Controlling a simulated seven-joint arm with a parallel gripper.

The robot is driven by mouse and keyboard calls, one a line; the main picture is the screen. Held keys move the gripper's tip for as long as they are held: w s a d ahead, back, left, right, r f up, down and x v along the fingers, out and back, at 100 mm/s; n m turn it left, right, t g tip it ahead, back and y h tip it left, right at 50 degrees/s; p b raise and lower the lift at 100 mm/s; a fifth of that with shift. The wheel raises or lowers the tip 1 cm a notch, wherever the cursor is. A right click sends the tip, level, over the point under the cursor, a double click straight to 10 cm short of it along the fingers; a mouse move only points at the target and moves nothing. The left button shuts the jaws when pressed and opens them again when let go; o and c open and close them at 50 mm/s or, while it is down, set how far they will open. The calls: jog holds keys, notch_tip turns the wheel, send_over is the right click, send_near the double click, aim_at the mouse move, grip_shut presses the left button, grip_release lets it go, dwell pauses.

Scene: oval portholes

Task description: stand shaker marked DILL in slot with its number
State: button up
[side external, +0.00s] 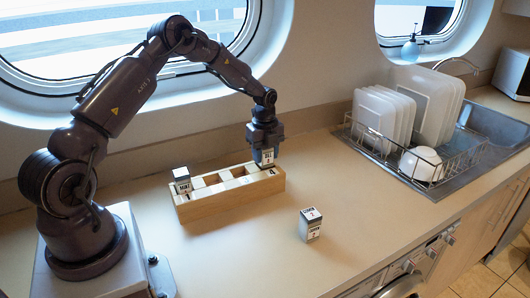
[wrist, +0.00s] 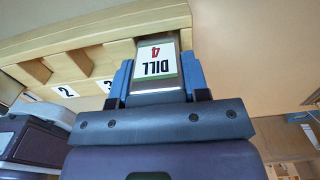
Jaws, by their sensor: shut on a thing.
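The shaker marked DILL (wrist: 157,62), with a red 4 on its label, is held in my gripper (wrist: 157,85) in the wrist view. In the side view the shaker (side external: 266,158) is upright at the right end of the wooden rack (side external: 230,204), with my gripper (side external: 265,143) above it, shut on its upper part. Its lower end is at the end slot, which bears a 4; I cannot tell how deep it sits. The rack also shows in the wrist view (wrist: 100,35), with numbers 2 and 3 readable beside its slots.
Another shaker (side external: 182,181) stands in the rack's left end slot. A further white-and-grey shaker (side external: 310,225) stands alone on the counter, front right of the rack. The middle slots look empty. A dish rack (side external: 425,165) with plates and a bowl is at the right.

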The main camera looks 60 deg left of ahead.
jog(key=shift+f, duration=0.75)
dwell(0.5)
jog(key=o, duration=1.4)
jog(key=shift+r, duration=3.45)
jog(key=shift+r, duration=0.1)
